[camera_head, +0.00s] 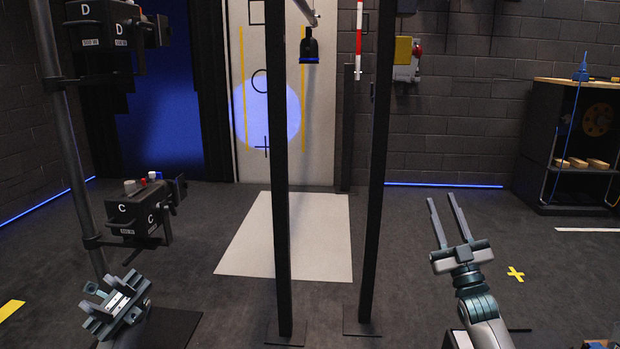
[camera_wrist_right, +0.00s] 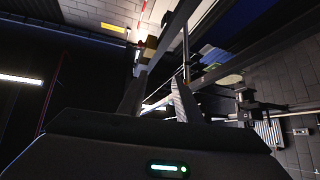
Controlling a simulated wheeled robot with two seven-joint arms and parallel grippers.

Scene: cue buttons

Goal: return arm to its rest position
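My right gripper (camera_head: 442,198) is at the lower right of the head view, with its two fingers pointing up and apart. It is open, with nothing between the fingers. In the right wrist view its fingers (camera_wrist_right: 158,98) also stand apart, with only background between them. My left gripper (camera_head: 118,303) is low at the left of the head view, below the box marked C (camera_head: 138,215). Its fingers are foreshortened, so I cannot tell how far apart they are.
Box C, with small red, white and blue buttons (camera_head: 143,180) on top, and box D (camera_head: 110,35) are on a left pole (camera_head: 62,120). Two dark posts (camera_head: 279,180) (camera_head: 376,170) stand mid-view. A shelf unit (camera_head: 565,150) is at right.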

